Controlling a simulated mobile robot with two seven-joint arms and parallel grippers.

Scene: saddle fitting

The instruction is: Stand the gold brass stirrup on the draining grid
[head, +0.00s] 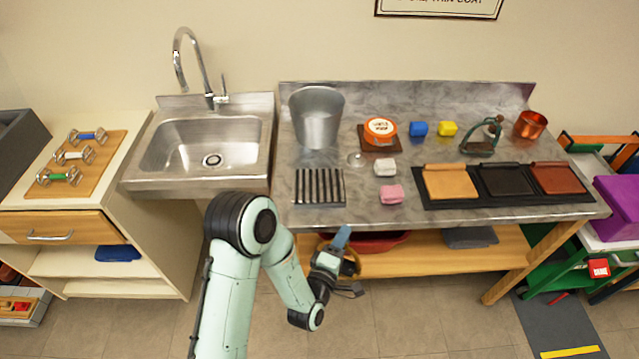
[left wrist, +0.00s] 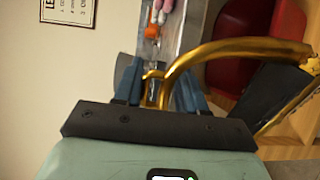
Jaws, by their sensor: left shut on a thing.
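The gold brass stirrup (left wrist: 232,48) is in my left gripper (left wrist: 156,88); its curved arch reaches to the right in the left wrist view. In the head view the left gripper (head: 341,240) is in front of the bench's front edge, and only a bit of the stirrup (head: 354,262) shows beside the fingers. The stirrup's far end is cut off by the left wrist frame. The draining grid (head: 320,186), a set of dark parallel bars, lies on the bench at its front left, above and left of the gripper in the head view. It looks empty. My right gripper is not in view.
A sink (head: 205,150) stands left. A red basin (head: 370,243) sits on the shelf below.

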